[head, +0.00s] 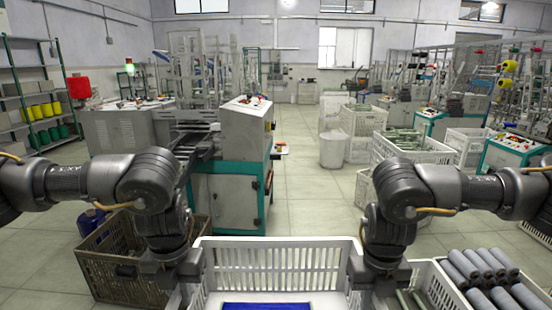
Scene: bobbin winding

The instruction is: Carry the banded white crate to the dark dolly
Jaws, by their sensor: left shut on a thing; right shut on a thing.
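A white slatted crate (280,241) is at the bottom centre of the head view, close in front of me. A blue item (266,306) shows low inside it; its near side is cut off by the picture's edge. I cannot make out a band on its visible walls. My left gripper (184,274) is shut on the crate's left side. My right gripper (370,275) is shut on its right side. The fingertips are partly hidden against the rim. I cannot pick out the dark dolly in this view.
A brown crate (104,274) stands left of the white crate. A crate of grey rolls (490,275) is close on the right. A machine with a white and green cabinet (228,203) stands ahead left. White crates (412,146) stand ahead right. Clear tiled floor (306,190) runs between.

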